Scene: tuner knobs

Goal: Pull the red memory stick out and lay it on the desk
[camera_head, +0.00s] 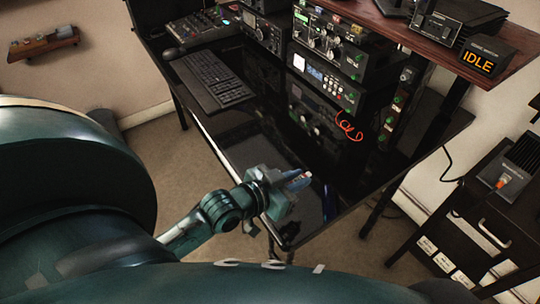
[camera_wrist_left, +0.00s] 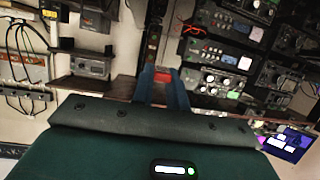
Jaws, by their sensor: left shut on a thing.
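My left gripper (camera_head: 299,181) is above the front part of the black desk (camera_head: 240,150), with its fingers pointing toward the right. In the left wrist view, its two blue fingers (camera_wrist_left: 162,88) are closed on the red memory stick (camera_wrist_left: 164,76), which shows as a small red piece between the fingertips. In the head view the stick is mostly hidden by the fingers. The stick appears clear of the radio stack (camera_head: 325,75); its height over the desk is hard to tell. My right gripper is not in view.
A keyboard (camera_head: 211,81) lies at the desk's left. A red coiled cord (camera_head: 350,131) hangs before the radios. A wooden shelf (camera_head: 420,35) carries a box reading IDLE (camera_head: 483,58). A drawer cabinet (camera_head: 485,215) stands at right.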

